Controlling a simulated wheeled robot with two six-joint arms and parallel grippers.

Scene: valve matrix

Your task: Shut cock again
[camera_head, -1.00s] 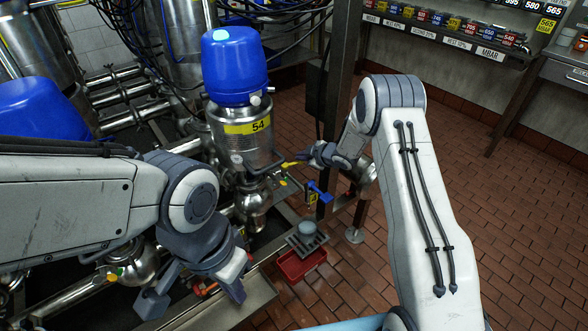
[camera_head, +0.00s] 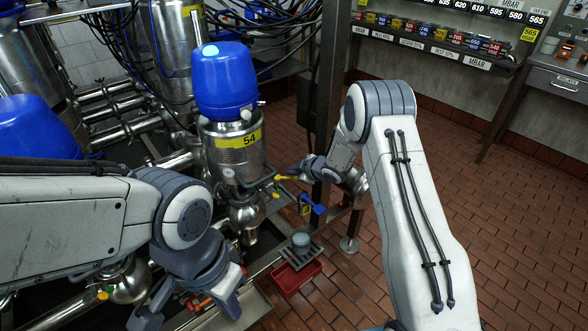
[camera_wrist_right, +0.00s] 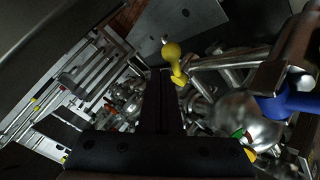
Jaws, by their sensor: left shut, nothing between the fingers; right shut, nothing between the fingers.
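The yellow-ended handle of a small cock (camera_head: 286,178) sticks out beside the steel vessel marked 54 (camera_head: 236,155). In the right wrist view a yellow knob (camera_wrist_right: 172,52) on a short yellow stem stands just beyond my fingertips. My right gripper (camera_head: 297,171) is at the yellow handle. In its wrist view the right fingers (camera_wrist_right: 161,75) are together with nothing between them. I cannot tell whether they touch the knob. My left gripper (camera_head: 190,315) hangs low at the left, away from the yellow handle, shut and empty.
A blue handle (camera_head: 318,208) sits below and right of the cock; a blue part (camera_wrist_right: 285,103) shows at the wrist view's right. A red tray (camera_head: 296,280) lies below, under a grate. A steel post (camera_head: 322,110) stands close to my right gripper.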

